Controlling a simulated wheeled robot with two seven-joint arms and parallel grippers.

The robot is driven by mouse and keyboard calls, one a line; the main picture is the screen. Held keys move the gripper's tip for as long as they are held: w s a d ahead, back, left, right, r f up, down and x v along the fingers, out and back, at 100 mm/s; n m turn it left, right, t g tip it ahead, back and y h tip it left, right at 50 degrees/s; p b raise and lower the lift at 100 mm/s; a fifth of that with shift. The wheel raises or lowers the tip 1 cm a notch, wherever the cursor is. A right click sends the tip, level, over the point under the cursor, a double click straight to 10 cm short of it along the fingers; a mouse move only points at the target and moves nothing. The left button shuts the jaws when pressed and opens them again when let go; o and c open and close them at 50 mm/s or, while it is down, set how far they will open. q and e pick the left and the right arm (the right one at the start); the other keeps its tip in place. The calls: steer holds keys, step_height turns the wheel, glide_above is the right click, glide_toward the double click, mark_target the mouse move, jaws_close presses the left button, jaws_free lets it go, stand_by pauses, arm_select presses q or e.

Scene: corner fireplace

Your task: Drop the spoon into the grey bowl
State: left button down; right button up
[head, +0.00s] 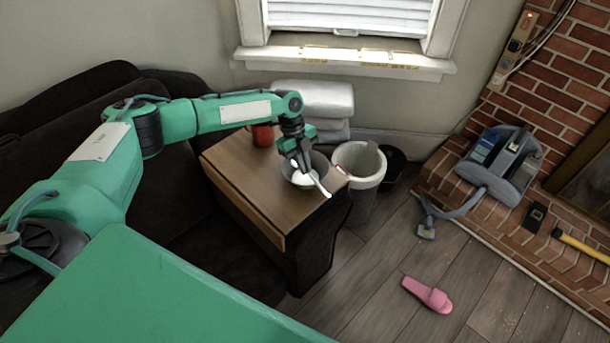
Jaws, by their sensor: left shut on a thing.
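My left gripper (305,169) points down over the bowl and is shut on a white spoon (321,185). The spoon slants down to the right, across the bowl's near rim in the picture. I cannot tell whether it touches the bowl. The gripper hides part of the bowl's inside. My right gripper is not in view.
A red mug (263,136) stands at the table's back edge. A white bin (359,168) stands close to the table's right end. A dark sofa (190,215) is at the left. A pink slipper (428,294) lies on the open floor.

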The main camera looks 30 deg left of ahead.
arm_select(q)
steer(key=c, duration=1.5)
jaws_free()
